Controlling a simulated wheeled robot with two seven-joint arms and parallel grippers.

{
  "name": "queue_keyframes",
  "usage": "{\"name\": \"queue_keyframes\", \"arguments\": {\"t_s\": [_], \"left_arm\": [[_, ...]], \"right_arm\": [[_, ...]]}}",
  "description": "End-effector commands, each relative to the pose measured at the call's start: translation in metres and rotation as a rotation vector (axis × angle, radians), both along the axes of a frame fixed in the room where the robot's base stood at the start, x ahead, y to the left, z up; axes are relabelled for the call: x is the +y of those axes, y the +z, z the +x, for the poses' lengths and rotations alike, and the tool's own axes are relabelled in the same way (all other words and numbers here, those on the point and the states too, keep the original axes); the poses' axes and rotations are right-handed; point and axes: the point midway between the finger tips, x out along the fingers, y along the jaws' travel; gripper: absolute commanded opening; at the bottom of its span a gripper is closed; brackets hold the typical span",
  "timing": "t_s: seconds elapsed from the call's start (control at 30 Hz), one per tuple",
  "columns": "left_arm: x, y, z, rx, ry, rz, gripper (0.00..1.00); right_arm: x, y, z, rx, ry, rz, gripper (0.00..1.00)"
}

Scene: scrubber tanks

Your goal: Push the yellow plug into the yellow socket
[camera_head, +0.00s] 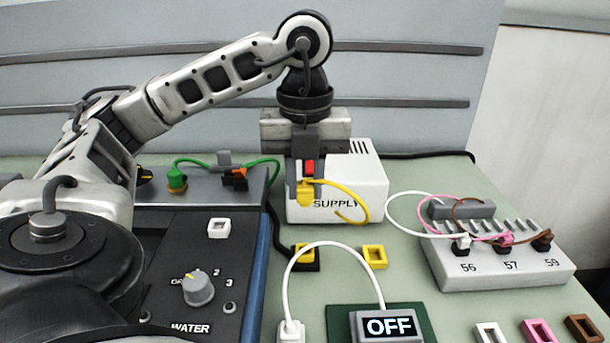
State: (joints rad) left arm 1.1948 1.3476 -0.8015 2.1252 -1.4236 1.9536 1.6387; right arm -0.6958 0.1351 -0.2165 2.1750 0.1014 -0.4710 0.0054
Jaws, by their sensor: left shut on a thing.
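My left gripper (305,190) points down and is shut on the yellow plug (305,198), holding it in the air in front of the white SUPPLY box (365,183). A yellow cable (352,190) curves from the plug to the right and back down. Below the plug, on the green table, is a yellow-topped black block (305,251). A square yellow ring-shaped piece (374,257) with a dark opening lies to its right. I cannot tell for certain which of the two is the yellow socket. The plug is apart from both. My right gripper is not in view.
A white strip (500,262) with several plugged cables stands at right. An OFF display box (389,326) with a white cable is in front. The WATER panel (200,270) is left. White (491,333), pink (538,331) and brown (583,328) rings lie front right.

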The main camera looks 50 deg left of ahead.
Motion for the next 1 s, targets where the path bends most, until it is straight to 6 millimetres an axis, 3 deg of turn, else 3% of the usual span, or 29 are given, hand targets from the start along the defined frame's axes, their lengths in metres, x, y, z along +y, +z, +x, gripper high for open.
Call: {"name": "queue_keyframes", "arguments": {"t_s": [0.1,1.0], "left_arm": [[0.0,-0.016,0.0,0.001,0.0,0.0,0.0],[0.0,-0.085,0.0,0.0,0.0,0.0,0.0]], "right_arm": [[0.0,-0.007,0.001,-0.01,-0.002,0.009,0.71],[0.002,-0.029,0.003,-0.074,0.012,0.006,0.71]]}}
